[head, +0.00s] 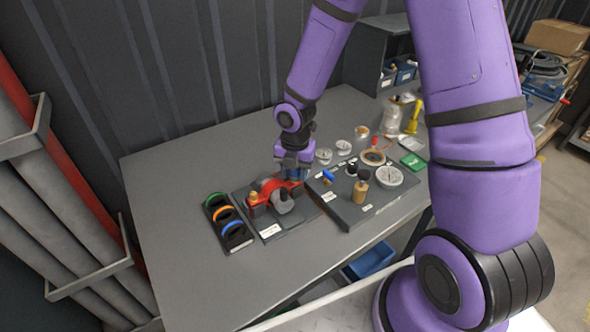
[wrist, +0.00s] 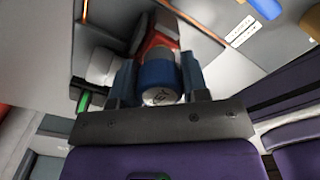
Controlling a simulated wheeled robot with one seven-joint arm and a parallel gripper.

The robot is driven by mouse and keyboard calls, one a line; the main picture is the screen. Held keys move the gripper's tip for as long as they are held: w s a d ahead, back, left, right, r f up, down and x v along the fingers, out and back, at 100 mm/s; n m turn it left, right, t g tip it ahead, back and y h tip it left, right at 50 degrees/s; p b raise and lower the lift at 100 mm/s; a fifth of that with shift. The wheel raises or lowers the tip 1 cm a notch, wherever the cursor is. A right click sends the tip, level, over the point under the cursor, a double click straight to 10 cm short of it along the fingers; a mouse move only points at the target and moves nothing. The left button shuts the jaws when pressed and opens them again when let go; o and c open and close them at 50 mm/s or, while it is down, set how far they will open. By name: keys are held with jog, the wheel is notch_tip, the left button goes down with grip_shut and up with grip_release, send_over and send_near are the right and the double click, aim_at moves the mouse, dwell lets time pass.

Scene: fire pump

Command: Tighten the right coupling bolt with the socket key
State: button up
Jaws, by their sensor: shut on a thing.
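My gripper (head: 293,160) is shut on the socket key. The key's blue handle (head: 292,174) points down between the fingers, above the right end of the red coupling (head: 268,187). In the wrist view my gripper (wrist: 158,78) has its two fingers on either side of the blue handle (wrist: 157,74), whose pale end cap bears lettering. Part of the red coupling (wrist: 156,42) shows beyond the handle. The right coupling bolt is hidden by the key and gripper, so I cannot tell whether the key is seated on it. A brass-coloured part (head: 253,197) shows at the coupling's left end.
A rack of green, orange and blue rings (head: 228,227) stands left of the coupling. A grey board (head: 372,207) with a brass fitting (head: 360,191) and a gauge (head: 389,177) lies to the right. The bench's left part (head: 165,185) is clear.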

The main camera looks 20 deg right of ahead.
jog(key=shift+f, duration=0.1)
jog(key=m, duration=0.3)
jog(key=shift+m, duration=0.9)
jog(key=shift+m, duration=2.2)
jog(key=m, duration=0.4)
jog(key=shift+m, duration=0.3)
